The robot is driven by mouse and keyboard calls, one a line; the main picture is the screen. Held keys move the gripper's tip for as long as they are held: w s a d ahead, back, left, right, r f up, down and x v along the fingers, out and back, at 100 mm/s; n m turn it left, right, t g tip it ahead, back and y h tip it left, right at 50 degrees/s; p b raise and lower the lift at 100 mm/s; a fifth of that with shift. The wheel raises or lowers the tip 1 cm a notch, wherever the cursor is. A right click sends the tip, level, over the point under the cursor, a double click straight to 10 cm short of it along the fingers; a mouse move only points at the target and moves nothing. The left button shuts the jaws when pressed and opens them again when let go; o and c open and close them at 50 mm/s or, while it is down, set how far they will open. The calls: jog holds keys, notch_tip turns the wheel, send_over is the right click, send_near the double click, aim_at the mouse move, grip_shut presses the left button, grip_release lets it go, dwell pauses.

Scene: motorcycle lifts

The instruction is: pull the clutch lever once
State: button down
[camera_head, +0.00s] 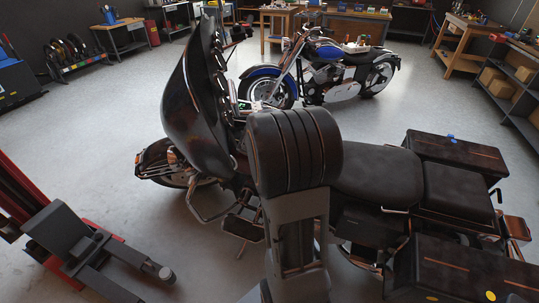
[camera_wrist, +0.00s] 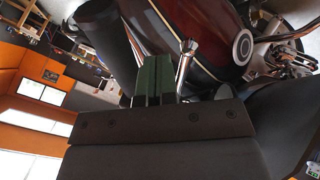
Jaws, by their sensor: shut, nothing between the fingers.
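In the wrist view my gripper (camera_wrist: 153,78) is shut, its two green-faced fingers together with nothing between them. A slim chrome lever with a rounded tip (camera_wrist: 187,52), which looks like the clutch lever, lies just right of the fingers. A thick black handlebar grip (camera_wrist: 100,32) lies to their left, so the fingers appear between grip and lever. I cannot tell whether they touch the lever. The lever's lower part is hidden behind the gripper. In the head view the black motorcycle (camera_head: 375,175) stands in front of me; my arm hides its handlebar middle, and my fingers cannot be made out.
The dark red tank (camera_wrist: 170,25) with a round cap is close behind the lever in the wrist view. The large dark fairing (camera_head: 185,105) rises left of my arm. A blue motorcycle (camera_head: 335,75) stands behind, and a red lift post (camera_head: 30,190) at left. Open floor lies between.

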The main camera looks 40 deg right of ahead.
jog(key=p+v, duration=0.2)
jog(key=v, duration=0.6)
jog(key=shift+a+r+p, duration=0.25)
jog(key=shift+p, duration=0.05)
jog(key=shift+s, duration=0.15)
jog(key=s+a+r+n+y, duration=0.1)
jog(key=s+a+y, duration=0.2)
jog(key=a, duration=0.7)
jog(key=s+a+r+n+y, duration=0.1)
jog(key=s+a+y, duration=0.3)
jog(key=s+a, duration=0.4)
jog(key=a, duration=0.3)
jog(key=shift+s+a+r+n, duration=0.2)
jog(key=shift+s+r+n, duration=0.1)
jog(key=shift+r, duration=0.05)
